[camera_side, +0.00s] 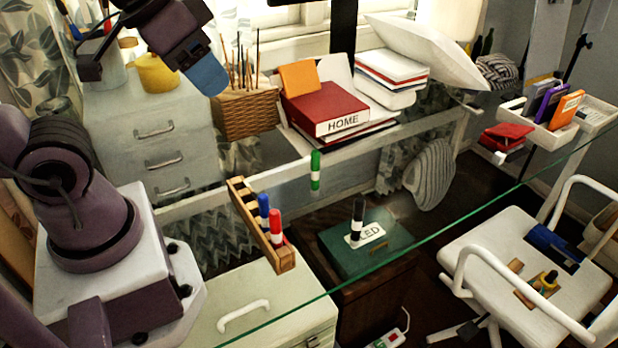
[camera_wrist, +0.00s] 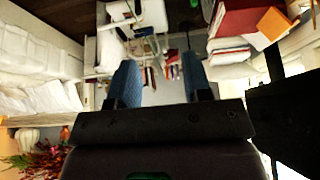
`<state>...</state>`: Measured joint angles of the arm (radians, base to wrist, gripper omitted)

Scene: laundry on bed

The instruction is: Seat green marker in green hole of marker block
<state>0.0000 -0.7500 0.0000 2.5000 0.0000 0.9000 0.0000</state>
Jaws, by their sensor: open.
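A green marker (camera_side: 315,171) with a white band stands upright on the glass tabletop in the side view, right of and behind the marker block. The long wooden marker block (camera_side: 239,203) lies left of it and holds a blue marker (camera_side: 264,212) and a red marker (camera_side: 275,227), both upright. I cannot make out the green hole. A black marker (camera_side: 358,220) stands apart, to the right. My gripper (camera_side: 207,77) is raised at the upper left, well away from the markers. In the wrist view its two blue fingers (camera_wrist: 159,80) are apart with nothing between them.
A wicker basket of sticks (camera_side: 247,110) and a red book (camera_side: 325,108) stand behind the markers. The glass edge (camera_side: 440,232) runs diagonally along the front right. The green box (camera_side: 365,250) and white chair (camera_side: 520,245) appear lower, beneath or beyond the glass. Space around the green marker is clear.

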